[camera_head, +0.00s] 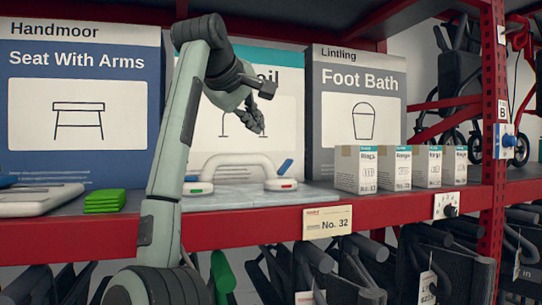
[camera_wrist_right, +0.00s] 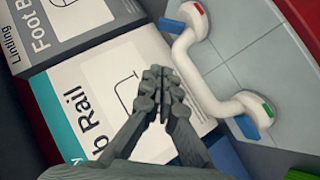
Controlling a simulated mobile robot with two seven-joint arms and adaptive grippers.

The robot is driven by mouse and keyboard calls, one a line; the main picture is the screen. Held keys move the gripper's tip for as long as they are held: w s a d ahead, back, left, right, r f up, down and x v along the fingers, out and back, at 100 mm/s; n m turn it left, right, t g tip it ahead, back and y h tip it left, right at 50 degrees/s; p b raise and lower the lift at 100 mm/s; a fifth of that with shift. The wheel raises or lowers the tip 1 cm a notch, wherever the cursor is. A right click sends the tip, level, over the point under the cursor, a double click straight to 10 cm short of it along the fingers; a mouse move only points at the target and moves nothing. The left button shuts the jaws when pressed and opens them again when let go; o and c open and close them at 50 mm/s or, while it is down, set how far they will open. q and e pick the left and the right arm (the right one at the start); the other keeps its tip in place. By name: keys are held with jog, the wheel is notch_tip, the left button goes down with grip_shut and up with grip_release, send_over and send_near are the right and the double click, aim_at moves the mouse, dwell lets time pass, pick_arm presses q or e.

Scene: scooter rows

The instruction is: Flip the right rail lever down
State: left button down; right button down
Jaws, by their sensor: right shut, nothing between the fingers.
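The white rail (camera_head: 238,162) lies on a grey tiled board on the red shelf, and it also shows in the right wrist view (camera_wrist_right: 205,75). Its right end (camera_head: 281,185) has a red mark, and its blue right lever (camera_head: 286,167) stands tilted up. That lever is also in the right wrist view (camera_wrist_right: 172,26). The left end (camera_wrist_right: 255,116) shows a green mark, with its blue lever (camera_wrist_right: 247,127) beside it. My right gripper (camera_head: 258,129) is shut and empty above and behind the rail, in front of the tub rail box (camera_wrist_right: 115,100), touching nothing that I can see. My left gripper is not in view.
The Foot Bath box (camera_head: 362,100) and several small white boxes (camera_head: 396,168) stand to the right. The Seat With Arms box (camera_head: 80,105), green cloths (camera_head: 105,201) and a white board (camera_head: 40,201) are left. A red post (camera_head: 494,120) edges the shelf at right.

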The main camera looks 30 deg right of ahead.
aim_at(286, 161)
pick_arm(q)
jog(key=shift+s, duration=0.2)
pick_arm(e)
jog(key=shift+s+r, duration=0.1)
jog(key=shift+s, duration=0.1)
